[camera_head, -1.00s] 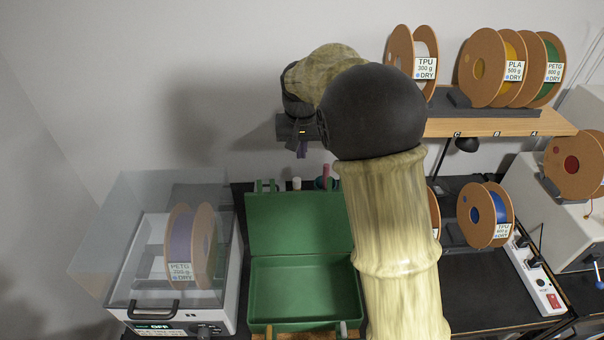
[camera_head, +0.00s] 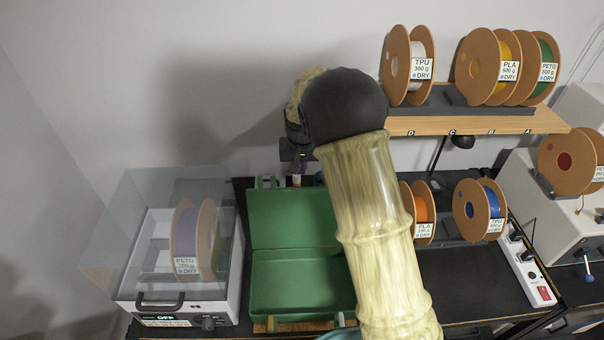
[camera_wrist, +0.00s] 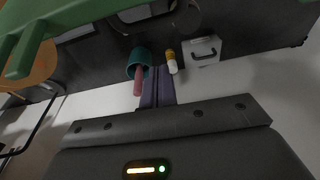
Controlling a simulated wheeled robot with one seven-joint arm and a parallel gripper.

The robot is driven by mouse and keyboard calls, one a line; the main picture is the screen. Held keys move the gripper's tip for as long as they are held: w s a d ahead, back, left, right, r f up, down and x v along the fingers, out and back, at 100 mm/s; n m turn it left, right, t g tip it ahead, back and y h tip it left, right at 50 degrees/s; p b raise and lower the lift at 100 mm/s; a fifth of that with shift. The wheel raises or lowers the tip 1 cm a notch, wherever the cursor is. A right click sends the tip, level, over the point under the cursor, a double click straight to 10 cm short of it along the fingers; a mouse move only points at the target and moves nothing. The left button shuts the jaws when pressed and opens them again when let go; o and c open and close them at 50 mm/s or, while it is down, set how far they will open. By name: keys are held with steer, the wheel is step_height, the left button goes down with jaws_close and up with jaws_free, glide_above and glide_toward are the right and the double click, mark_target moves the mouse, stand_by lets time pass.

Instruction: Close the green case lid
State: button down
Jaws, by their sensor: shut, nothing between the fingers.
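The green case stands on the dark bench in the head view, with its lid (camera_head: 291,218) open and raised behind the case base (camera_head: 300,288). The inside of the base looks empty. My gripper (camera_head: 297,180) is just behind the lid's top edge; its fingertips are partly hidden there. In the wrist view the gripper's purple fingers (camera_wrist: 157,88) are together with nothing between them. The lid's green edge (camera_wrist: 110,14) crosses the top of that view, with a green handle (camera_wrist: 28,48) at the left. I cannot tell whether the fingers touch the lid.
A teal cup (camera_wrist: 138,60) with a reddish handle, a yellow-and-white bottle (camera_wrist: 171,62) and a white box (camera_wrist: 203,50) are near the fingers. A clear-lidded dryer (camera_head: 180,262) stands left of the case. Spools (camera_head: 479,212) stand right; a shelf (camera_head: 470,122) hangs above.

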steer(key=s+p, duration=0.1)
steer(key=s+f+p, duration=0.1)
steer(key=s, duration=0.1)
steer(key=shift+s, duration=0.3)
steer(key=shift+s+r, duration=0.1)
steer(key=shift+r, duration=0.05)
stand_by(0.3)
